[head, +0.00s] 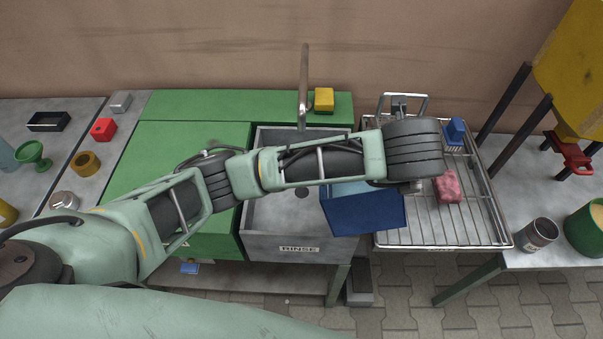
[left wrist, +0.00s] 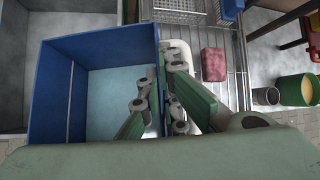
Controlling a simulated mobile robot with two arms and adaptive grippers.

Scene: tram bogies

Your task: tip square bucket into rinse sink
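The blue square bucket (head: 364,214) is at the right side of the rinse sink (head: 262,215), overlapping the sink's right edge and the rack in the head view. It looks upright or nearly so. In the left wrist view the bucket (left wrist: 52,95) has a pale blue surface inside; I cannot tell whether that is water. My left gripper (left wrist: 158,88) has one finger inside and one outside the bucket's right wall, shut on it. In the head view my left arm crosses over the sink and hides part of the bucket and the fingers. My right gripper is not in view.
A wire rack (head: 430,235) right of the sink holds a pink sponge (head: 448,187) and a blue brush (head: 455,132). The tap (head: 304,85) rises behind the sink, with a yellow block (head: 324,99) beside it. A grey cup (head: 538,234) stands far right. The sink basin looks empty.

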